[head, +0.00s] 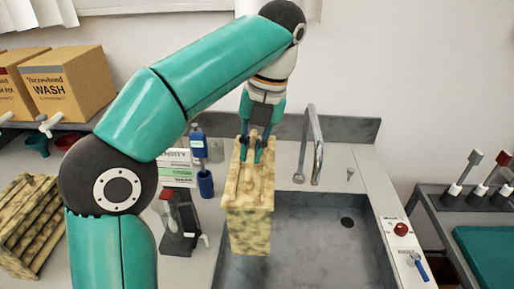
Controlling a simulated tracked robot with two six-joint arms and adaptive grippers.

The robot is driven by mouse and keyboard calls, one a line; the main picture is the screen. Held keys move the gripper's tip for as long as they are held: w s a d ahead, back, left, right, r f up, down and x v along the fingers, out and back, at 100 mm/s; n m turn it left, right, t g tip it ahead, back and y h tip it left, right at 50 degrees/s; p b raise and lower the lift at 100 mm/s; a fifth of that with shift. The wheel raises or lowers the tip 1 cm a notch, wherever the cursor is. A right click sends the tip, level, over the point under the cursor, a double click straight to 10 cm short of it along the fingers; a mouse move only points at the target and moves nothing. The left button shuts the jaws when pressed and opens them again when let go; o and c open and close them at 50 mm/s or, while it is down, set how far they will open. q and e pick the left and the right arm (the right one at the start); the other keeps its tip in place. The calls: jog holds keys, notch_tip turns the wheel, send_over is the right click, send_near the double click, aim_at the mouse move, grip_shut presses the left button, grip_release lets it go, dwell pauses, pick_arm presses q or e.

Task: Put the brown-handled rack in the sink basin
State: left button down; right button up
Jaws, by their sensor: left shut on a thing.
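My left gripper (259,143) is shut on the top of a mottled yellow-brown rack (250,219). The gripper points down and holds the rack upright over the left part of the grey sink basin (302,238). The rack's handle is largely covered by the fingers, so its colour is hard to tell. The rack hides part of the basin's left rim, and I cannot tell how far its bottom is above the basin floor. My right gripper is not in view.
A chrome faucet (318,150) rises behind the basin, right of the rack. A dark stand (179,235) and a blue bottle (205,183) stand just left. Another mottled rack (27,222) is at far left. Cardboard boxes (72,82) sit on the shelf. The basin's right side is clear.

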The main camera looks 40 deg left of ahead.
aim_at(265, 164)
pick_arm(q)
notch_tip(265, 164, down, 11)
jog(key=b, duration=0.2)
jog(key=shift+s+r+b, duration=0.1)
jog(key=shift+b, duration=0.3)
jog(key=shift+f+b, duration=0.45)
jog(key=shift+f, duration=2.2)
jog(key=c, duration=1.6)
grip_release()
jog(key=shift+d+f, duration=0.1)
jog(key=o, duration=0.4)
jog(key=r+p, duration=0.1)
jog(key=r, duration=0.3)
jog(key=d+r+p, duration=0.1)
jog(key=r, duration=0.3)
jog(key=w+d+r+p, duration=0.1)
jog(key=r, duration=0.3)
jog(key=shift+w, duration=0.1)
